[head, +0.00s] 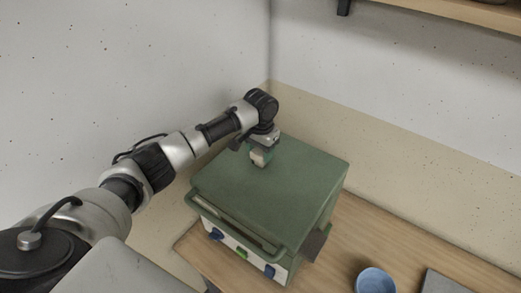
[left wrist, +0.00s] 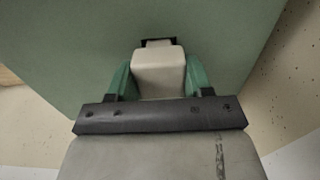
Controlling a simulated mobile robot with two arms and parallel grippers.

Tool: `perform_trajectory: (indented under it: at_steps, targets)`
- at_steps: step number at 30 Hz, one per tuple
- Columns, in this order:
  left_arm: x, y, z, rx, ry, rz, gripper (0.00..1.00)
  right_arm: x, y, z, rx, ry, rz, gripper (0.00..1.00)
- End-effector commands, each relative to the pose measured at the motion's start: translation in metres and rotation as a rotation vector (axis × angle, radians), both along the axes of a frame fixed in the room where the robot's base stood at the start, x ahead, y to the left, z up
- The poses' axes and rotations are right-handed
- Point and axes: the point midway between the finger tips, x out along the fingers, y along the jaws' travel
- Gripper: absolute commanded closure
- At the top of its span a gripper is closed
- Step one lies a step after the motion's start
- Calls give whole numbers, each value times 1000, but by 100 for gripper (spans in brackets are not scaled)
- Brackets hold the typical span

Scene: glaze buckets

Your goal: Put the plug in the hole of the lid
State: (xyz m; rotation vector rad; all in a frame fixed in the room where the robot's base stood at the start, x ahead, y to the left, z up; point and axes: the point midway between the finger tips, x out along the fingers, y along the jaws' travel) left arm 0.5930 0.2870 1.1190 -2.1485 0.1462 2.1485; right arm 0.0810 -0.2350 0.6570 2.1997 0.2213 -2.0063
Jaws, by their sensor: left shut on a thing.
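The pale plug (left wrist: 158,72) is held between the green fingers of my left gripper (left wrist: 158,80). My left gripper (head: 261,157) is shut on it, low over the back part of the green lid (head: 265,195) of a boxy kiln-like unit. In the left wrist view, a dark-edged square opening (left wrist: 158,42) shows at the plug's far end, in the green lid surface (left wrist: 60,50). The plug overlaps most of this opening; I cannot tell whether its tip is inside or just above. In the head view the gripper hides the opening. My right gripper is not in view.
The unit's front has a handle bar (head: 235,222) and blue and green knobs. It stands on a wooden table (head: 345,240) near the walls' corner. A blue bucket (head: 375,281) and a grey slab (head: 446,284) are at the lower right. A shelf (head: 465,12) hangs at the upper right.

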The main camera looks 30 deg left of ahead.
Motion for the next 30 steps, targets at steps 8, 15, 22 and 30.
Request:
perform_trajectory:
  at_steps: [8,15,22,30]
  targets:
    - [0,0,-9,-1,-1,-1,75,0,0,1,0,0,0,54]
    - [0,0,-10,-1,-1,-1,75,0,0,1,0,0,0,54]
    - [0,0,-11,-1,0,-1,75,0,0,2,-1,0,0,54]
    - [0,0,-18,-1,0,0,75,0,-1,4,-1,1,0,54]
